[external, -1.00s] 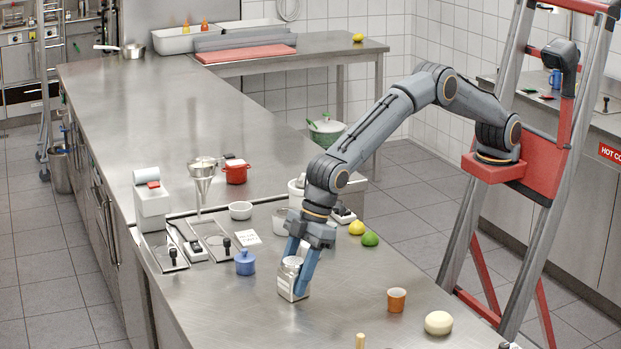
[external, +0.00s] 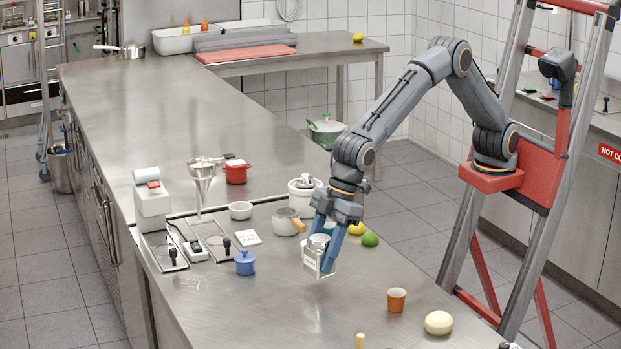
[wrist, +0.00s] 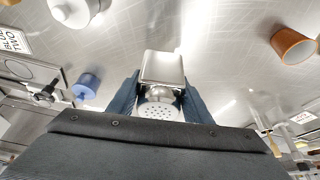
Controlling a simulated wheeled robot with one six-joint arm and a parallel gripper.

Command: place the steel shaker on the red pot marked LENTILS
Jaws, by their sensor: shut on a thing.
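The steel shaker (external: 313,257) is held between the blue fingers of my gripper (external: 321,262), above the front part of the steel counter. It looks slightly tilted in the external view. In the wrist view the shaker (wrist: 162,68) sits between the two fingers (wrist: 160,95), its perforated top toward the camera. A small red pot (external: 237,174) stands farther back on the counter, left of my gripper and well apart from it. Its marking is too small to read. The red pot is not visible in the wrist view.
A blue pot (external: 245,262), a saucepan with a wooden handle (external: 286,222), a white lidded pot (external: 303,193) and a white bowl (external: 240,210) stand left of my gripper. A funnel on a stand (external: 202,172) rises beside the red pot.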

